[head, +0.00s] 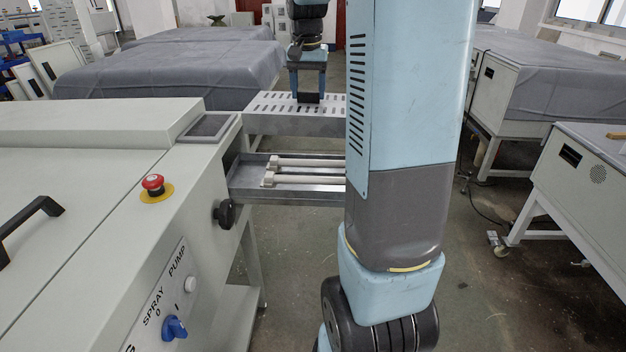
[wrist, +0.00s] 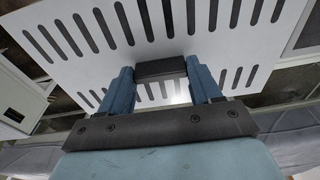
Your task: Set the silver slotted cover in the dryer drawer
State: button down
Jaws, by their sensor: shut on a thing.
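The silver slotted cover (head: 262,122) is held level above and behind the open dryer drawer in the head view. Its right part is hidden behind my arm. My gripper (head: 308,92) is shut on the cover's dark handle (head: 307,99). In the wrist view the cover (wrist: 215,50) fills the upper part, with rows of dark slots, and my gripper's blue fingers (wrist: 163,80) close on the black handle (wrist: 160,69). The dryer drawer (head: 290,196) sticks out from the machine, with pale rollers (head: 300,180) inside. Its right end is hidden by my arm.
The plate processor (head: 90,170) fills the left, with a red emergency button (head: 153,183) and a black knob (head: 224,213) near the drawer. Grey covered tables (head: 170,70) stand behind. Another machine (head: 580,180) is at right. The floor (head: 290,270) below the drawer is open.

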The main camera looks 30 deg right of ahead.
notch_tip(320, 180, down, 18)
jog(key=d, duration=0.1)
jog(key=shift+d+f+n, duration=0.2)
jog(key=shift+d+n, duration=0.05)
jog(key=shift+n, duration=0.05)
jog(key=shift+f, duration=0.25)
jog(key=shift+c, duration=1)
grip_release()
